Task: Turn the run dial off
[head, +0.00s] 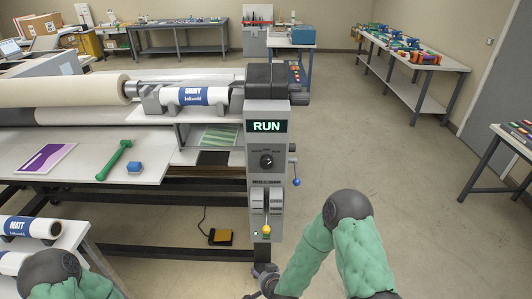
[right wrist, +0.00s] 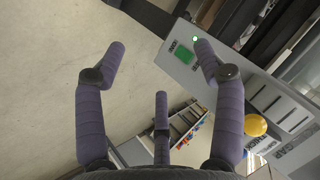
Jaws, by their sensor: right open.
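The run dial (head: 267,160) is a round black knob on the front of the grey control column (head: 254,185), below a screen (head: 266,126) that reads RUN in green. Lower on the column is a lever with a yellow knob (head: 266,231), which also shows in the right wrist view (right wrist: 255,124). My right gripper (head: 262,284) is low by the column's foot, well below the dial and partly cut off by the frame. In the right wrist view its purple fingers (right wrist: 161,62) are spread and empty, near a green button (right wrist: 182,57). My left gripper is out of view.
A blue-handled crank (head: 296,181) sticks out on the column's right side. The floor to the right is clear.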

